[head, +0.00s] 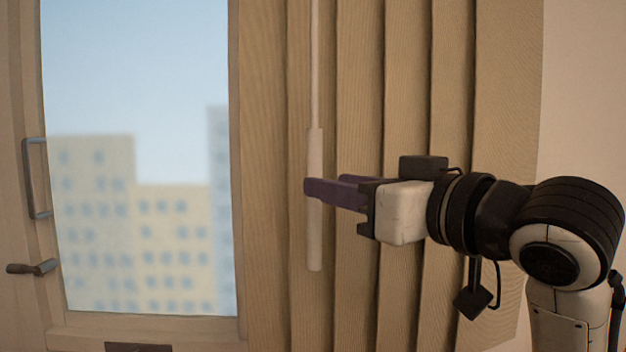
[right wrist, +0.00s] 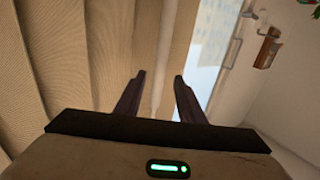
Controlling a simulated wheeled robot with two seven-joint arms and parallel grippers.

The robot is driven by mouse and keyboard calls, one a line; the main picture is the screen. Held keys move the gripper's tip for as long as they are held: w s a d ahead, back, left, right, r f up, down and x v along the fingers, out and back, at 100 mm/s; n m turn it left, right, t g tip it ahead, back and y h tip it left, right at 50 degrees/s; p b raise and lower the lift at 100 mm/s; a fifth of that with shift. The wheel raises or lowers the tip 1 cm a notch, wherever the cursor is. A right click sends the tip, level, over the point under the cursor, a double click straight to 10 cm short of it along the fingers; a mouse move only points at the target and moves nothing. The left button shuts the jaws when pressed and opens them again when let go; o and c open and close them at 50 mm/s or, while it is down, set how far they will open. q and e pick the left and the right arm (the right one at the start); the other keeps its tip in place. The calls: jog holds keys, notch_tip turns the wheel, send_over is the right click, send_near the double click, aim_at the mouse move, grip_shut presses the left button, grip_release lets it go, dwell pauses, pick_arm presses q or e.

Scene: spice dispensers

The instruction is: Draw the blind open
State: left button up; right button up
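The blind (head: 410,80) is a row of beige vertical slats. It hangs to the right of the window pane (head: 135,90), most of which is uncovered. A pale wand (head: 315,245) with a thicker lower handle hangs upright in front of the slats near their left edge. My right gripper (head: 325,188) reaches in from the right at the handle's height. In the right wrist view, its dark purple fingers (right wrist: 160,78) are apart, with the wand (right wrist: 157,98) between them and gaps visible on both sides. My left gripper is not recognisable in these frames.
The window frame has a grey bar handle (head: 34,178) and a dark lever (head: 32,267) on its left side. A bare wall (head: 585,80) is right of the blind. A small dark thing (head: 138,347) is cut off at the bottom edge.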

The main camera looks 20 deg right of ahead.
jog(key=x, duration=0.5)
jog(key=shift+w+a, duration=0.1)
jog(key=shift+w, duration=0.2)
grip_shut()
